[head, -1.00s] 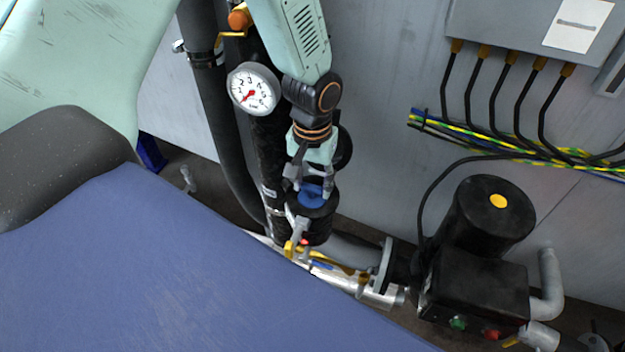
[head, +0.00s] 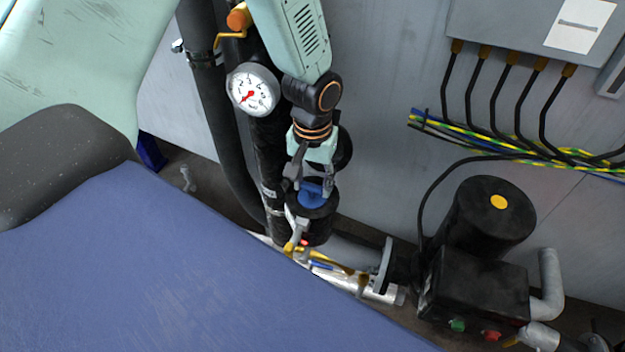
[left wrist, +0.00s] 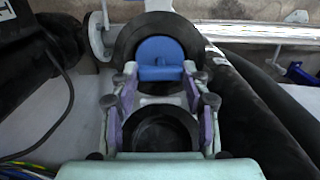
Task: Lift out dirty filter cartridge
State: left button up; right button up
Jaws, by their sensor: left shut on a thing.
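The filter cartridge shows as a round blue top with a raised grip (head: 312,194), seated in the open mouth of a black cylindrical housing (head: 317,228). My left gripper (head: 313,183) is above it with its fingers pointing down, shut on the blue grip. In the left wrist view the blue cartridge top (left wrist: 158,50) sits inside the dark ring of the housing (left wrist: 128,45), and the two fingers (left wrist: 160,78) reach its near edge. The cartridge's body below the rim is hidden. My right gripper is not in view.
A pressure gauge (head: 253,89) and thick black pipes (head: 212,110) stand just left of my left arm. A black pump (head: 475,265) stands at the right, below a grey cable box (head: 490,25). A blue surface (head: 150,270) fills the lower left.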

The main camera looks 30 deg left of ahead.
pick_arm(q)
jog(key=shift+s+r+p, duration=0.1)
jog(key=shift+r+p, duration=0.6)
jog(key=shift+r, duration=0.3)
jog(key=shift+r+p, duration=1.35)
jog(key=shift+r, duration=0.1)
jog(key=shift+r+p, duration=0.6)
jog(key=shift+p, duration=0.05)
jog(key=shift+r+p, duration=0.65)
jog(key=shift+r, duration=0.15)
notch_tip(320, 180, up, 7)
jog(key=p, duration=0.3)
jog(key=shift+f, duration=0.15)
